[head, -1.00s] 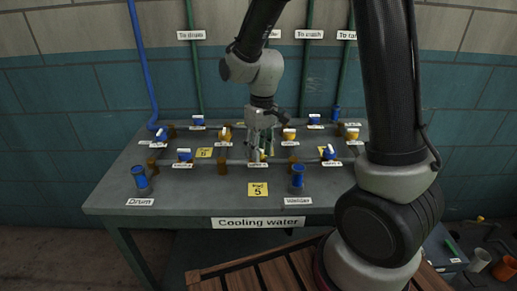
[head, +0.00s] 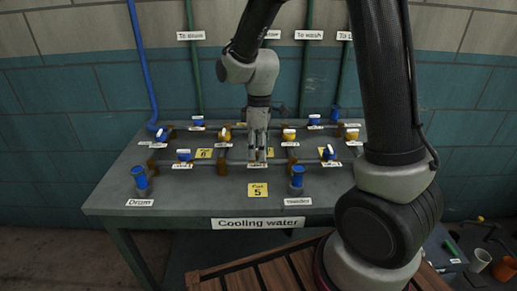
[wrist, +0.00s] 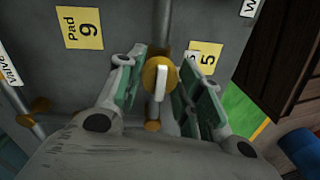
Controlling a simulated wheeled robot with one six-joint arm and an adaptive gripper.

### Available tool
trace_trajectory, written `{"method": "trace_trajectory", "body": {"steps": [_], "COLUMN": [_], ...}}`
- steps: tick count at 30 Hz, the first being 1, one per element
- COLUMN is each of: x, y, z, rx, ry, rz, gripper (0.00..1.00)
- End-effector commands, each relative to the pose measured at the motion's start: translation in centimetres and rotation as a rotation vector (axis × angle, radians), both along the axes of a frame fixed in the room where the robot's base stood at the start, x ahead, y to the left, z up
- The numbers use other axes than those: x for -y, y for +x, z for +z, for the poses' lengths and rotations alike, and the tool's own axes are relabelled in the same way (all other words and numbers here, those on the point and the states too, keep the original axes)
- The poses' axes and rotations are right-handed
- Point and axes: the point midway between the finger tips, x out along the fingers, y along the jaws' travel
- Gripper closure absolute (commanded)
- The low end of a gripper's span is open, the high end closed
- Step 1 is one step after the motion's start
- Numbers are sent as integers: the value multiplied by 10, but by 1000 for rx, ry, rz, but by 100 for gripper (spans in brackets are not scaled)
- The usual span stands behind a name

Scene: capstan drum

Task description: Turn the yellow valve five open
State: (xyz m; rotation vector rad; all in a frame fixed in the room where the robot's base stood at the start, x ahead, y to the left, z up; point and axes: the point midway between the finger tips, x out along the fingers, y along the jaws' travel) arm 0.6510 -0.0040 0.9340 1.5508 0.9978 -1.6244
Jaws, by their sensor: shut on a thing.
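The yellow valve (wrist: 150,76), with a white strip along its handle, sits on a grey pipe between my fingers in the wrist view. Its handle looks roughly in line with the pipe. My gripper (wrist: 166,80) has a green-padded finger on each side of the valve and is shut on it. In the head view my gripper (head: 258,156) points down at the front middle of the bench. It hides most of the valve there. A small label lies just in front of the fingers, too small to read surely.
Blue-topped fittings stand at Drum (head: 139,177) and at the front right (head: 297,176). A yellow Pad 5 card (head: 258,190) lies on clear bench in front.

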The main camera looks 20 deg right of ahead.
Motion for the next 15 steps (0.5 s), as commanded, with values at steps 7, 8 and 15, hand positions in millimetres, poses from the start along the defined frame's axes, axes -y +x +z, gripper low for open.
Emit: {"method": "trace_trajectory", "body": {"steps": [7,8,15], "x": [0,0,0], "y": [1,1,1], "z": [0,0,0], "rx": [2,2,2], "ry": [0,0,0], "rz": [12,12,12], "gripper": [88,88,55]}}
